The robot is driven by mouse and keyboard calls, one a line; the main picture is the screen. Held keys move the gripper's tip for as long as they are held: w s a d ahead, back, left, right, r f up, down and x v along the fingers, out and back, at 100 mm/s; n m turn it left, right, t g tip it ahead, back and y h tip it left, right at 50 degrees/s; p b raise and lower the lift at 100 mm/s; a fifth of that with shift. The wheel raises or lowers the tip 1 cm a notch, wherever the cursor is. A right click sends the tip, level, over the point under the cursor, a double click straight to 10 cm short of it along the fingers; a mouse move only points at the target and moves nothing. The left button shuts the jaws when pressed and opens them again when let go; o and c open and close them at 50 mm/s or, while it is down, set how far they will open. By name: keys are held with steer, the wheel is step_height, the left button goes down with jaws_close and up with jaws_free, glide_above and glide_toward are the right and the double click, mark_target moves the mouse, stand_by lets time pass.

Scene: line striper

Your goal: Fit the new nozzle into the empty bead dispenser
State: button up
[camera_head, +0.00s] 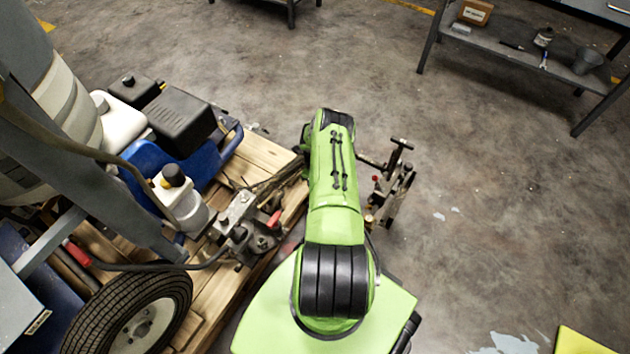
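My green arm (335,205) reaches up the middle of the view, and its end is hidden beneath or beyond its own links. My gripper does not show. The line striper (180,115) stands on a wooden pallet at the left. To the right of my arm, a dark metal bracket assembly (391,190) with a small red part sticks out over the floor. The bead dispenser may be on it, but I cannot make out a dispenser or an empty socket. I cannot pick out the new nozzle.
The wooden pallet (265,158) and the striper's black wheel (135,318) fill the lower left. A grey workbench (490,45) with a small wooden box (475,12), a bottle and a grey cup (586,61) on its shelf stands at upper right. The concrete floor between is clear.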

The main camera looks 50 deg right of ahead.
steer(key=shift+f, duration=0.3)
stand_by(0.5)
steer(key=shift+s+a+f, duration=0.1)
steer(key=shift+s+a, duration=0.05)
steer(key=shift+s, duration=0.05)
stand_by(0.3)
steer(key=shift+r, duration=0.3)
steer(key=shift+w+d+r, duration=0.1)
steer(key=shift+w+d, duration=0.1)
steer(key=shift+w, duration=0.05)
stand_by(0.7)
steer(key=shift+s+a+f, duration=0.25)
steer(key=shift+f, duration=0.15)
stand_by(1.5)
steer(key=shift+r, duration=0.3)
steer(key=o, duration=1)
steer(key=shift+w+d+r, duration=0.1)
steer(key=shift+o, duration=0.5)
